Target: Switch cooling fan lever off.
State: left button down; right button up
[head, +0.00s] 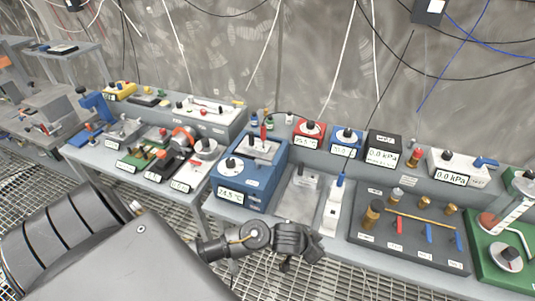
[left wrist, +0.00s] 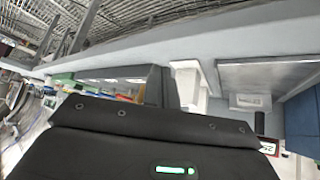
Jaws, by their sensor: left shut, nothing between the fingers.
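A narrow white unit with an upright blue-tipped lever (head: 340,181) stands on the bench in the head view, right of a bare metal plate. I cannot read a label that marks it as the cooling fan lever. The white unit (head: 331,212) shows partly in the left wrist view (left wrist: 188,78), just beyond the fingers. My left gripper (head: 314,250) is shut and empty, in front of the bench edge and below the white unit, apart from the lever. In the left wrist view the shut fingers (left wrist: 160,86) point toward the bench. My right gripper is not in view.
A blue device with a display (head: 242,180) stands left of the metal plate (head: 298,197). A dark panel with brass knobs and coloured levers (head: 415,238) lies to the right. Boxes with dials (head: 347,141) line the back. Metal grating floor shows in front of the bench.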

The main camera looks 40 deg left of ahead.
pick_arm(q)
jog(key=w+a+r, duration=0.6)
jog(key=w+r, duration=0.2)
jog(key=w, duration=0.3)
jog(key=a+r+n+g+y, duration=0.1)
jog(key=a+r, duration=0.3)
jog(key=a, duration=0.4)
jog(key=a+r+n+g+y+p, duration=0.1)
jog(key=a+r+n, duration=0.3)
jog(key=a, duration=0.4)
jog(key=w+a+r+n+g+y, duration=0.1)
jog(key=a+r+n+y, duration=0.1)
jog(key=a+r, duration=0.4)
jog(key=a, duration=0.2)
jog(key=shift+a+n+p, duration=0.3)
jog(key=shift+a+n, duration=0.05)
jog(key=shift+n, duration=0.05)
jog(key=shift+w+f, duration=0.1)
